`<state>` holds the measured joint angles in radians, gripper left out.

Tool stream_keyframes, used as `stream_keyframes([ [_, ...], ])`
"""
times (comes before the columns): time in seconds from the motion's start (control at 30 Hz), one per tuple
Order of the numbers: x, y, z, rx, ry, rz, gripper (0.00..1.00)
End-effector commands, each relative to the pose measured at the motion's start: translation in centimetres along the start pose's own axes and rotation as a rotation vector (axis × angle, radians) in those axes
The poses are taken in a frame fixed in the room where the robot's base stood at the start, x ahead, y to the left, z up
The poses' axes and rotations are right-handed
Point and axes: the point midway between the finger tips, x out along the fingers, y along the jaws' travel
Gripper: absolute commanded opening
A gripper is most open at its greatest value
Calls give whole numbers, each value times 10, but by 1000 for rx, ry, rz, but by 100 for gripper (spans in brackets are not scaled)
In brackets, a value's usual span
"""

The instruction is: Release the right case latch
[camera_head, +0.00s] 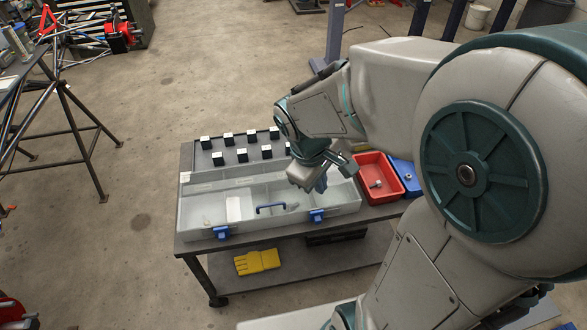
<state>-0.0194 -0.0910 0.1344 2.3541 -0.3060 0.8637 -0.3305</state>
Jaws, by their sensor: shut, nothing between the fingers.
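A pale grey case (190,217) lies on the workbench, with compartments visible inside; I cannot tell whether a clear lid covers them. The left latch (222,232) is a similar blue piece near the front left corner. I cannot tell how either latch is set. My gripper (322,184) is shut and empty, pointing down above the right part of the case, behind and apart from the right latch. My wrist hides part of the case's back right.
A tray of black and white blocks (242,155) stands behind the case. A red bin (372,167) with small metal parts and a blue bin (402,170) stand to the right. The floor in front left is clear.

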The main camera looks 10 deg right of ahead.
Motion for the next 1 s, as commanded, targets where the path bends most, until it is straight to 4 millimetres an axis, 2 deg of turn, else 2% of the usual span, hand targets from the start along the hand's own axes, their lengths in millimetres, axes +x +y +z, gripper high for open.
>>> stream_keyframes([
  [0.03, 26, -2, -12, -103, -33, 2, 0],
  [0.1, 50, -2, -28, -252, -69, 10, 0],
  [0.3, 114, -9, -69, -633, -138, 9, 0],
  [0.4, 136, -13, -83, -766, -155, 4, 0],
  [0.6, 156, -18, -96, -894, -168, -3, 0],
  [1.0, 158, -18, -96, -903, -169, -3, 0],
])
